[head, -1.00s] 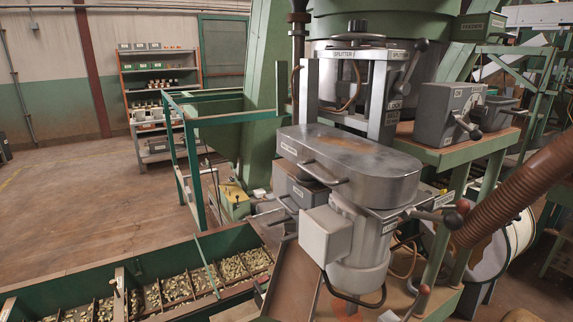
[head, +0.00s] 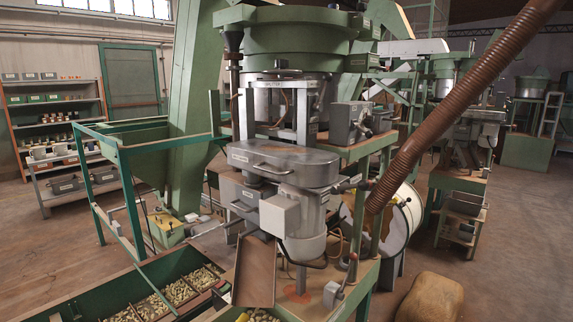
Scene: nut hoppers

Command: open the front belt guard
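A lever with a dark red knob (head: 367,185) sticks out at the right of the cover. My gripper is not in view.
A green railing (head: 125,200) and a long green bin of nuts (head: 120,290) stand at the left. A brown ribbed hose (head: 450,100) slants across the right. A tan sack (head: 430,298) lies on the floor at the lower right. Open floor shows at the right and far left.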

